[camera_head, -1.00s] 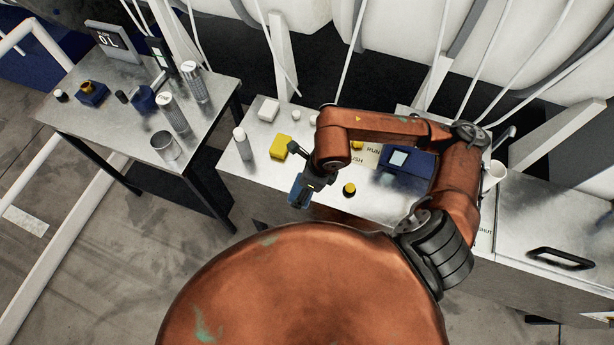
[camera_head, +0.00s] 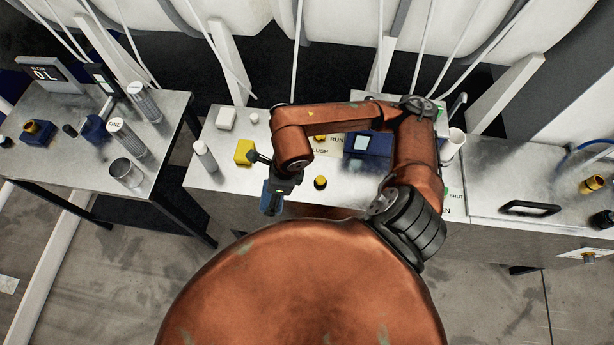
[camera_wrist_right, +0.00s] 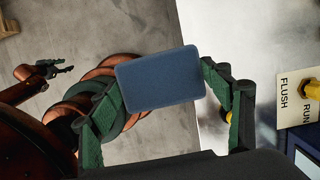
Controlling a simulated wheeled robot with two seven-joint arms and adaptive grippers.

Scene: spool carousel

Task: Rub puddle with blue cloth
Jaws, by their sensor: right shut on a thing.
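The blue cloth (camera_wrist_right: 160,80) is a flat, rounded pad held between the fingers of my right gripper (camera_wrist_right: 165,92). In the head view, my right gripper (camera_head: 272,190) hangs at the front edge of the middle bench, with the blue cloth (camera_head: 271,204) below it. The wrist view shows the cloth over the floor and the bench edge, apart from the bench top. My left gripper (camera_wrist_right: 58,70) is small at the left of the wrist view; its opening is unclear. It is not visible in the head view. I cannot make out a puddle in either view.
The middle bench (camera_head: 225,180) holds a yellow block (camera_head: 244,152), a white bottle (camera_head: 205,156), a yellow-topped knob (camera_head: 320,182) and a blue box (camera_head: 368,145). A white mug (camera_head: 453,142) stands right of my arm. The left table (camera_head: 60,150) carries canisters. The right bench has a black handle (camera_head: 530,208).

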